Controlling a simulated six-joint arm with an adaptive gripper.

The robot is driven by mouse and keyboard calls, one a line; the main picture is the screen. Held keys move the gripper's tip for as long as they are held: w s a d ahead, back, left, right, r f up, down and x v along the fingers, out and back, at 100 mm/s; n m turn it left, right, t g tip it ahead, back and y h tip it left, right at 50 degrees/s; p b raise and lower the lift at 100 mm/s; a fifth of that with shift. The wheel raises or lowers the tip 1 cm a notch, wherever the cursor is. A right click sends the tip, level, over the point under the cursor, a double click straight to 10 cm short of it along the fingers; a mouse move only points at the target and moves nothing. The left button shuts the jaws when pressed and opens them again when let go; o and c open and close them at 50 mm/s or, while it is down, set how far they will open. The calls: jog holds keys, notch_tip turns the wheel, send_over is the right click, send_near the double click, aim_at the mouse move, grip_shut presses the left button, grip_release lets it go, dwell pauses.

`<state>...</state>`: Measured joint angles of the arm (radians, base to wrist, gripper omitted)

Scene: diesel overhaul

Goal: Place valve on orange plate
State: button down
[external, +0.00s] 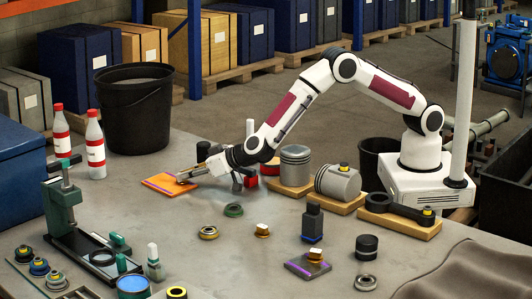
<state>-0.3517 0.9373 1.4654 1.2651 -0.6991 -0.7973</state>
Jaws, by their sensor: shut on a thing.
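The orange plate (160,184) lies flat on the grey table, left of the middle. My gripper (204,170) is low at the plate's right side, with the arm reaching in from the right. It is shut on the valve (187,177), a small grey piece that shows over the plate's right part. The fingertips and the valve are small and overlap here, so I cannot tell whether the valve touches the plate.
Pistons (296,165) on wooden blocks and a connecting rod (395,207) stand right of my gripper. A red block (250,182) is close beside it. A green press (62,210), bottles (95,145) and a black bucket (137,108) are left. Small parts are scattered in front.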

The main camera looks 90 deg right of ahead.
jog(key=c, duration=2)
grip_release()
jog(key=shift+f, duration=0.1)
jog(key=shift+c, duration=0.2)
jog(key=shift+r, duration=0.2)
jog(key=shift+s+a+r, duration=0.1)
jog(key=shift+s+a, duration=0.05)
jog(key=shift+s, duration=0.1)
jog(key=shift+v, duration=5.7)
